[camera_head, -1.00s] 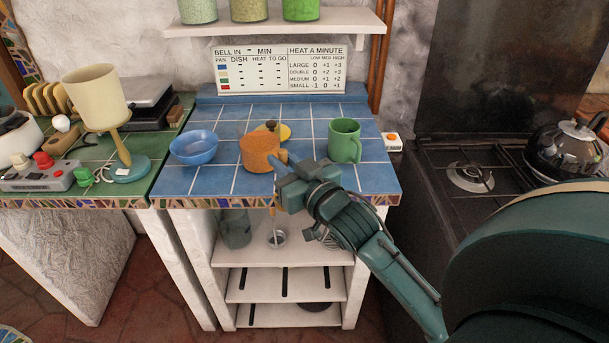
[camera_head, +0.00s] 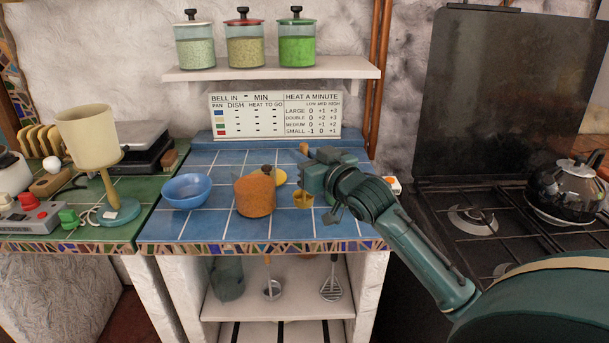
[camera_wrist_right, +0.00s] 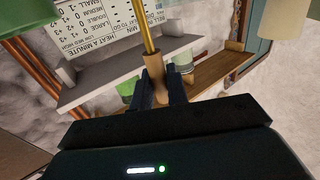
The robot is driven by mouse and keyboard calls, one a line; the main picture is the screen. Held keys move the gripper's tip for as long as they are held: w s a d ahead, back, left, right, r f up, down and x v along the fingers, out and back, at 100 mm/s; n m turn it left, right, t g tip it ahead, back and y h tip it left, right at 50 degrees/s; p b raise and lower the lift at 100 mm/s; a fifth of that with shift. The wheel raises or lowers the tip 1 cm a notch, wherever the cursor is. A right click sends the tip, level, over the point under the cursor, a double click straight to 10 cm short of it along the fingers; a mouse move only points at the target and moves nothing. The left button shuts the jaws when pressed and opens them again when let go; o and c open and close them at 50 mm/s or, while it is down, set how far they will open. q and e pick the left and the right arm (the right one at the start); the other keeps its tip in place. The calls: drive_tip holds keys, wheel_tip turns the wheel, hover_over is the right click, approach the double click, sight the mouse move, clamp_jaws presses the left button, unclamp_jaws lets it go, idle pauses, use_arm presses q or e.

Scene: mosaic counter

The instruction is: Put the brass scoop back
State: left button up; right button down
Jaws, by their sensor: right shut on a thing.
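My right gripper (camera_head: 312,178) is shut on the wooden handle (camera_head: 304,149) of the brass scoop. The scoop's small brass bowl (camera_head: 303,199) hangs below the jaws, right of the orange jar (camera_head: 255,195) and apart from it in the picture. In the right wrist view the brass shaft (camera_wrist_right: 147,28) runs up from the wooden grip (camera_wrist_right: 154,66) between the fingers. Whether the bowl holds anything cannot be told. A yellow lid (camera_head: 281,177) with a dark knob lies behind the jar. My left gripper is out of view.
A blue bowl (camera_head: 187,191) stands left on the blue tiles. Three lidded jars stand on the wall shelf (camera_head: 270,72). A ladle (camera_head: 271,290) and a masher (camera_head: 331,288) hang under the counter. The stove with a kettle (camera_head: 567,188) is right.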

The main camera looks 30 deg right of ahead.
drive_tip(key=shift+f, duration=1.85)
drive_tip(key=c, duration=1.4)
unclamp_jaws()
